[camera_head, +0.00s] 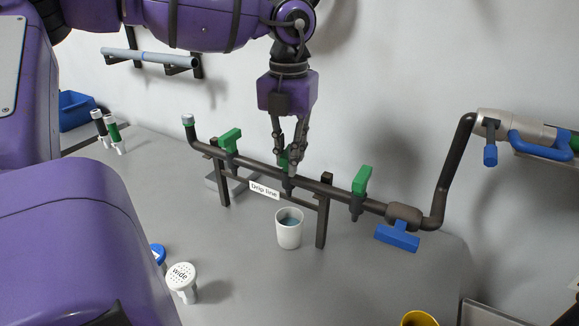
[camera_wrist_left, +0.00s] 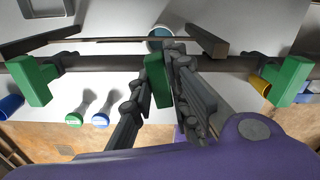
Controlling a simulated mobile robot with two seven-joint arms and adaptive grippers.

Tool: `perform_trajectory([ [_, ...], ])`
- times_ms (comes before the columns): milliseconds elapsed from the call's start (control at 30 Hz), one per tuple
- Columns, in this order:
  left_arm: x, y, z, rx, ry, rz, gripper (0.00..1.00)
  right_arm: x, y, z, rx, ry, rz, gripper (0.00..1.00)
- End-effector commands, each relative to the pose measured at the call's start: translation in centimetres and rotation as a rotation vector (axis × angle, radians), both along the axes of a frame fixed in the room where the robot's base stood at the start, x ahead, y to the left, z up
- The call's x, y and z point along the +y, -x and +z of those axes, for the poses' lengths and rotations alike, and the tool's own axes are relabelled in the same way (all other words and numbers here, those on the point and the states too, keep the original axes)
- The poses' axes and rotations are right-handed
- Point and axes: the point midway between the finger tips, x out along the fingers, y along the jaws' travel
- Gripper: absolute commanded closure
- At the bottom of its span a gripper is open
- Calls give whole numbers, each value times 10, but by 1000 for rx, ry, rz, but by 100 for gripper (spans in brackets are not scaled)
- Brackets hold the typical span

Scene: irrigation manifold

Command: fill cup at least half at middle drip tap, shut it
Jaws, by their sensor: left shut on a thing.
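The white cup (camera_head: 289,232) stands upright on the grey table below the middle drip tap, with bluish water inside below its rim; its exact level is hard to tell. The cup also shows in the left wrist view (camera_wrist_left: 157,45). My left gripper (camera_head: 288,165) points down at the middle tap and is shut on its green handle (camera_wrist_left: 155,80), whose sides are partly hidden by the fingers. I cannot make out a stream between tap and cup. My right gripper is not in view.
Green-handled taps stand left (camera_head: 230,137) and right (camera_head: 361,180) on the dark pipe, held by posts close to the cup. A blue valve handle (camera_head: 397,237) is at the right. A white "wide" nozzle (camera_head: 182,277) and a yellow cup (camera_head: 419,319) are in front. The table's middle front is clear.

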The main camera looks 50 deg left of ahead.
Motion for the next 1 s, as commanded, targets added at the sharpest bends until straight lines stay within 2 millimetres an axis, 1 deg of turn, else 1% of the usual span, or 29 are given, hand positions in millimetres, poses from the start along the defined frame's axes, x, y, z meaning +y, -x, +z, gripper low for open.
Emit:
perform_trajectory([
  [100, 0, 0, 0, -1, 0, -99, 100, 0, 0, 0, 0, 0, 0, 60],
  [400, 0, 0, 0, -1, 0, -128, 100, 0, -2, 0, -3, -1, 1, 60],
  [600, 0, 0, 0, 0, 0, -281, 100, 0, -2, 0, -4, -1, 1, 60],
  [800, 0, 0, 0, 1, -2, -297, 100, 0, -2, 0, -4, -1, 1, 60],
  [833, 0, 0, 0, 1, -2, -297, 80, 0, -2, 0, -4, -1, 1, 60],
  [1000, 0, 0, 0, 1, -1, -296, 58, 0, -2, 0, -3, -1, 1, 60],
])
